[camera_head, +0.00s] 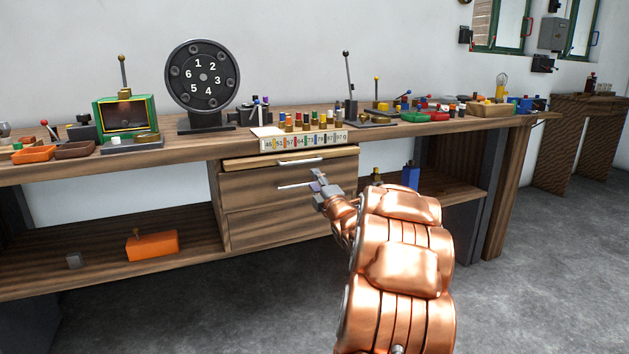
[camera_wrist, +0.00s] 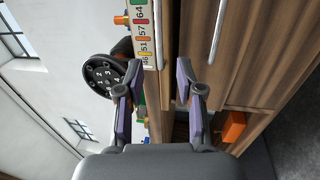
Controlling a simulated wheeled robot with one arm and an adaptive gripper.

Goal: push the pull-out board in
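The pull-out board (camera_head: 240,162) is a thin, light wooden slab just under the bench top, above the drawers. It appears to stick out a little past the drawer fronts; how far is hard to tell. A silver bar handle (camera_head: 300,161) lies along it. My gripper (camera_head: 318,181) is in front of the drawer unit, just below and right of that handle, and looks apart from the board. In the wrist view my gripper (camera_wrist: 155,82) has its two purple-padded fingers spread, with nothing between them. A silver bar (camera_wrist: 217,32) shows to their right there; I cannot tell which handle it is.
The upper drawer (camera_head: 255,190) and its bar handle are below the board. A numbered dial (camera_head: 203,76) and levers stand on the bench. An orange block (camera_head: 152,244) is on the low shelf.

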